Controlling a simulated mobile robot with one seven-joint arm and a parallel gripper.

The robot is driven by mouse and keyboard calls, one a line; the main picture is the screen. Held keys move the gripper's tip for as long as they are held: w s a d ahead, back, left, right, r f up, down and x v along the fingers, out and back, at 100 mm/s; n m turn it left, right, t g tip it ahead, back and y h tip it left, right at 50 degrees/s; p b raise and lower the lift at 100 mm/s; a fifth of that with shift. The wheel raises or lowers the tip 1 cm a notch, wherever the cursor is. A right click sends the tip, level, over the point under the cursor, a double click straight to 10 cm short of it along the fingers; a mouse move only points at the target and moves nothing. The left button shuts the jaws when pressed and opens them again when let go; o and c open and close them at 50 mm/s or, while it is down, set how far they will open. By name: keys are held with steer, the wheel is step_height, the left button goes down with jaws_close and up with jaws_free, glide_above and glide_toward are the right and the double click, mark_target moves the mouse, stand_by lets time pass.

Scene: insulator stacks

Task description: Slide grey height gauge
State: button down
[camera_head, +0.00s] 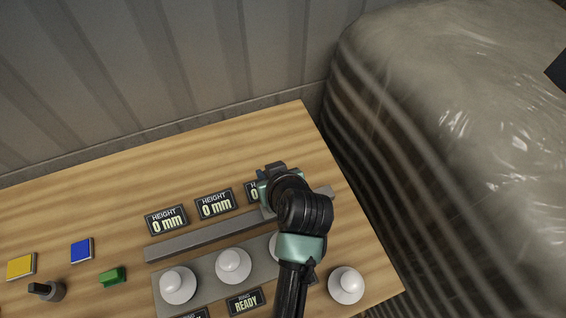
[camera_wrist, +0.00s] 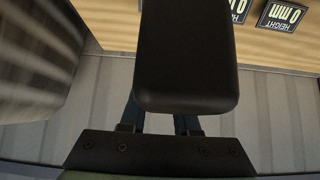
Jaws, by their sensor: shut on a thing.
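A long grey rail (camera_head: 205,238) lies across the wooden table in the head view, its right end showing past my arm. My gripper (camera_head: 272,178) is over the right part of this rail, and my arm covers much of that area. In the wrist view a dark block fills the middle and covers most of the fingers.
Three "HEIGHT 0 mm" displays (camera_head: 215,204) stand behind the rail, the right one partly covered. White domed insulators (camera_head: 233,264) stand in front, one apart at right (camera_head: 346,284). Yellow (camera_head: 21,266), blue (camera_head: 82,250) and green (camera_head: 112,276) pieces lie left. A wrapped stack (camera_head: 450,120) stands right.

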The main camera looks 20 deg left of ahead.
steer(key=c, duration=0.6)
jaws_free()
steer(key=shift+c, duration=0.2)
steer(key=b+v, duration=0.2)
steer(key=v, duration=1.1)
steer(key=shift+b, duration=0.3)
steer(key=shift+f, duration=0.1)
